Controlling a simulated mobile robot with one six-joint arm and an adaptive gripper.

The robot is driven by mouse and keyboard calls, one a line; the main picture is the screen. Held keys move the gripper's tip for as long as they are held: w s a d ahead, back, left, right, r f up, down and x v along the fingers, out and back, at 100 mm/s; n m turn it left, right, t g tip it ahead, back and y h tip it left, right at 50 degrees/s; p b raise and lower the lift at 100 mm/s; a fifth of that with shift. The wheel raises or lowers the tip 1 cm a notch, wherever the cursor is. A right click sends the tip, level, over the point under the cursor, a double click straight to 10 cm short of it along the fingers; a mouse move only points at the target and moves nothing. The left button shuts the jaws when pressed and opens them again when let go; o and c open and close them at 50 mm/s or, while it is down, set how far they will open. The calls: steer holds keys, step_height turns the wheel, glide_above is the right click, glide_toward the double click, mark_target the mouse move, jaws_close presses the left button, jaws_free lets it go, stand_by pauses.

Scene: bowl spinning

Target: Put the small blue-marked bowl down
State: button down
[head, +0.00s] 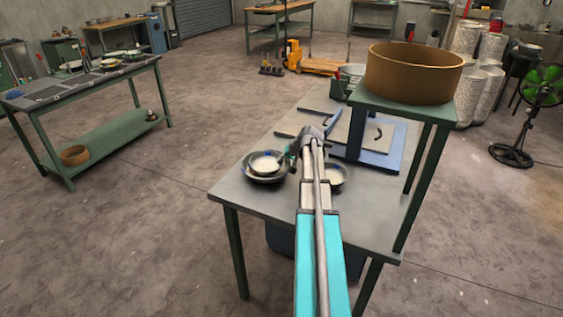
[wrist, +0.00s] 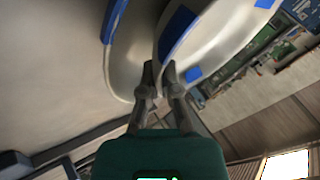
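The small blue-marked bowl (head: 265,163) is at the left of the near table, over or in a larger dark-rimmed bowl (head: 263,178). In the wrist view, the small bowl (wrist: 222,40) is pale with blue patches, and the larger bowl (wrist: 130,60) curves beside it. My gripper (head: 284,158) reaches the right side of the small bowl's rim. In the wrist view, my gripper (wrist: 159,72) has its fingertips close together, one on each side of the small bowl's wall. Whether the small bowl touches the larger one is hidden.
Another bowl (head: 337,176) stands just right of my arm on the near table (head: 232,193). A raised stand (head: 440,108) carries a large brown drum (head: 415,73) at the right. Flat boards (head: 300,125) lie behind. The table's front left corner is clear.

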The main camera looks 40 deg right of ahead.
steer(key=c, duration=0.8)
jaws_free()
steer(key=shift+r, duration=0.1)
steer(key=shift+p+v, duration=1.2)
steer(key=shift+v, duration=0.05)
steer(key=p+v, duration=0.7)
steer(key=v, duration=0.2)
steer(key=shift+s+r, duration=0.2)
steer(key=w+a+f+n+g, duration=0.2)
steer(key=w+a, duration=0.1)
steer(key=a, duration=1.2)
steer(key=s+a+n+g, duration=0.2)
steer(key=s+a, duration=0.1)
steer(key=a, duration=0.9)
steer(key=s+a+f+n+g+h, duration=0.1)
steer(key=s+a+n, duration=0.1)
steer(key=a, duration=0.9)
steer(key=s+a+f+n+g+h, duration=0.1)
steer(key=s+a, duration=0.3)
steer(key=a, duration=0.8)
steer(key=shift+a+n+g, duration=0.3)
steer(key=shift+n+g, duration=0.3)
steer(key=shift+g, duration=0.2)
